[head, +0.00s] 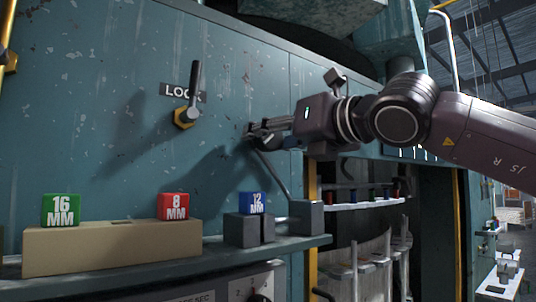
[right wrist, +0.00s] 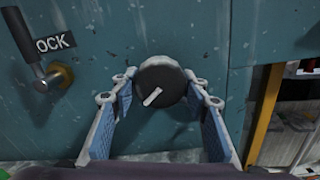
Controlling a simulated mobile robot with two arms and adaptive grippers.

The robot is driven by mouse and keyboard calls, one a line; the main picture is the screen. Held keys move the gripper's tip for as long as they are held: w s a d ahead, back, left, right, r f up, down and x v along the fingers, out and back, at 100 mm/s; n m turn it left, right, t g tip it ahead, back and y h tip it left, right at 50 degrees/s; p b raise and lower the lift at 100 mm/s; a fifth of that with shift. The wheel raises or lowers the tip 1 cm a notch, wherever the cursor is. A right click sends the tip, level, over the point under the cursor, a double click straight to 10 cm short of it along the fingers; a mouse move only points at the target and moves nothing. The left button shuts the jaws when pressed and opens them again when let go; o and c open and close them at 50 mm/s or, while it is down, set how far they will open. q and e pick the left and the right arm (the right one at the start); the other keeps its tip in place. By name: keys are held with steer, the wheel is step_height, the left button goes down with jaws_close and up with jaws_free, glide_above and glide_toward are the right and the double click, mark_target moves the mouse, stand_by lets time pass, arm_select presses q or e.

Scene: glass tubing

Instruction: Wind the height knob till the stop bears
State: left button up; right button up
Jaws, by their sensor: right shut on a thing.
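The height knob (right wrist: 158,80) is a round dark knob with a white pointer mark on the teal panel; the mark slants from lower left to upper right. My right gripper (right wrist: 163,86) has its fingers on either side of the knob, shut on it. In the head view my right gripper (head: 264,132) reaches the panel from the right and largely hides the knob. A thin grey rod (head: 273,174) runs from below the gripper down to a grey block (head: 306,217) on the shelf; I cannot tell whether this is the stop. My left gripper is not in view.
A LOCK lever (head: 195,95) with a brass nut stands left of the gripper. On the shelf (head: 200,255), a beige block (head: 110,252) carries green 16 MM (head: 61,210) and red 8 MM (head: 173,206) cubes. A blue 12 MM cube (head: 252,203) rests on grey blocks (head: 241,231).

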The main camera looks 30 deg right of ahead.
steer(key=shift+f+m+b, duration=0.2)
steer(key=shift+m+b, duration=0.6)
steer(key=shift+r+m, duration=0.15)
steer(key=shift+m, duration=0.15)
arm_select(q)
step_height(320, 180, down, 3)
arm_select(e)
steer(key=shift+r, duration=0.1)
steer(key=o, duration=1.2)
steer(key=shift+c, duration=0.2)
steer(key=s, duration=1.2)
steer(key=shift+d, duration=0.45)
steer(key=shift+c, duration=0.2)
